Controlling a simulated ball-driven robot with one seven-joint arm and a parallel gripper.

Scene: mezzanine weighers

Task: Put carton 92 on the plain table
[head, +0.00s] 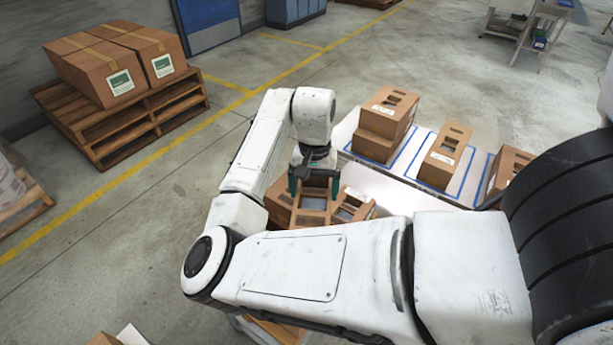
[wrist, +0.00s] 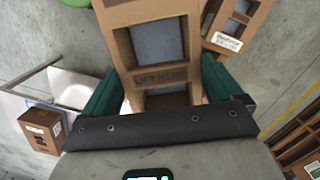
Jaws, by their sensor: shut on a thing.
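My gripper (head: 315,182) is shut on a brown carton (head: 313,207) with large openings in its top. In the wrist view the same carton (wrist: 160,72) stands between the green fingers, with "LIFT HERE" printed on it. No number on it can be read, so I cannot tell whether it is carton 92. Other brown cartons (head: 356,204) (head: 279,199) sit close on both sides of it. A plain white surface (head: 385,186) shows just right of these, partly hidden by my arm. I cannot tell whether it is the plain table.
A white table with blue lines (head: 413,152) holds several cartons (head: 385,124) (head: 444,157). A wooden pallet (head: 130,122) with large boxes (head: 118,60) stands at back left. A carton (head: 104,339) shows at the bottom edge.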

